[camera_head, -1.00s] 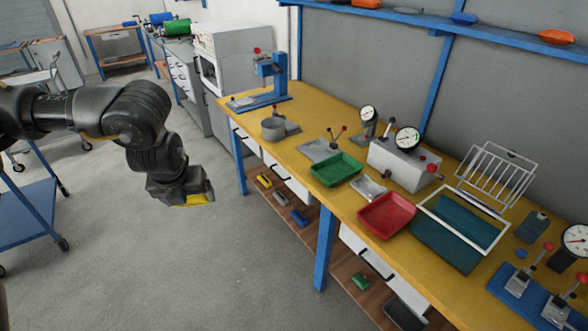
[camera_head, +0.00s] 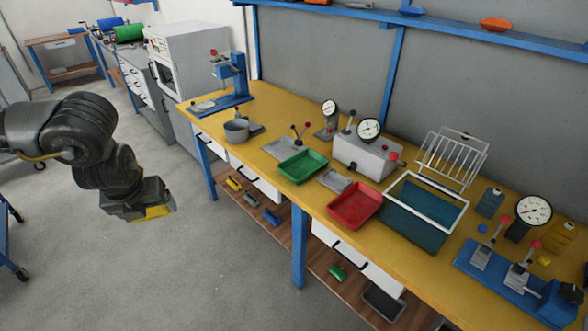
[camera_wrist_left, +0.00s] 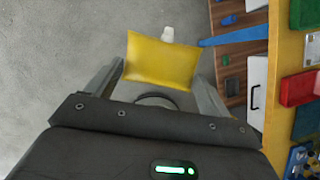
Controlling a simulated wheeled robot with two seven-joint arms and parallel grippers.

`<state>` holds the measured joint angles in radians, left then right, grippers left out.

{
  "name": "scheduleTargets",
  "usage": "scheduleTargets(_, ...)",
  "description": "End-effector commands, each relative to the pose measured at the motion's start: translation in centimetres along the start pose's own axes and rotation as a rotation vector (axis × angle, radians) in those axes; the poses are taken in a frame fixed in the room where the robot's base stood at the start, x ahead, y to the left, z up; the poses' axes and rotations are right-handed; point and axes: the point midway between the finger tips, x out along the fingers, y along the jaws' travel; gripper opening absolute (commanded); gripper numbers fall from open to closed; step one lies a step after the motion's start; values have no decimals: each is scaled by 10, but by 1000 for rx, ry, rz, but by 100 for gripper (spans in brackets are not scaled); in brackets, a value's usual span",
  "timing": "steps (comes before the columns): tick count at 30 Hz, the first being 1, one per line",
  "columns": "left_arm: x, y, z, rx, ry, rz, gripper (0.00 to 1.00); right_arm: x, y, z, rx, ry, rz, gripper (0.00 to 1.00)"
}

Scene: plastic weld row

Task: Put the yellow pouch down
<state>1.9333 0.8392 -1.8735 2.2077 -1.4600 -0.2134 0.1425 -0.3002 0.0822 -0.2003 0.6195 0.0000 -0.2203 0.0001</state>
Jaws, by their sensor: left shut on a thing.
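The yellow pouch (camera_wrist_left: 160,62) is between the two fingers of my left gripper (camera_wrist_left: 160,85), which is shut on it. In the head view my left gripper (camera_head: 150,205) hangs over the open floor, left of the workbench, and only part of the yellow pouch (camera_head: 158,212) shows under it. The pouch is clear of the bench. My right gripper is not in view.
The yellow workbench (camera_head: 262,135) carries a green tray (camera_head: 303,167), a red tray (camera_head: 355,205), a teal bin with a white rim (camera_head: 415,222), a grey pot (camera_head: 236,130) and several gauges and fixtures. A lower wooden shelf (camera_head: 290,240) holds small parts. Bare floor lies in front.

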Motion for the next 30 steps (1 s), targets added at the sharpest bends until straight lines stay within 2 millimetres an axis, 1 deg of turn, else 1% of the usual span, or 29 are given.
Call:
scheduleTargets(2, 0, -2, -1, -19, 0, 9, 56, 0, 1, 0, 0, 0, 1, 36)
scheduleTargets(5, -1, -5, -3, -93, -3, 43, 56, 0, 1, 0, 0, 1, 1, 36)
scheduleTargets(8, -1, -10, -8, -239, -5, 107, 56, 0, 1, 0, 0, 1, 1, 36)
scheduleTargets(11, -1, -17, -16, -457, -7, 200, 56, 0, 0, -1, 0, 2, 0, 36)
scheduleTargets(14, -3, -26, -26, -738, -8, 315, 56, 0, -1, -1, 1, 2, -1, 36)
scheduleTargets(17, -6, -36, -37, -1069, -6, 448, 56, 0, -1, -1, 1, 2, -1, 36)
scheduleTargets(21, -15, -52, -55, -1576, 1, 657, 56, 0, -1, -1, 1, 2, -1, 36)
scheduleTargets(24, -23, -63, -66, -1901, 7, 793, 56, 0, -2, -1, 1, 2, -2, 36)
scheduleTargets(27, -31, -72, -75, -2155, 10, 899, 56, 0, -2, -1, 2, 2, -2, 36)
scheduleTargets(30, -38, -80, -81, -2339, 9, 976, 56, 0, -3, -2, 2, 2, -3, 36)
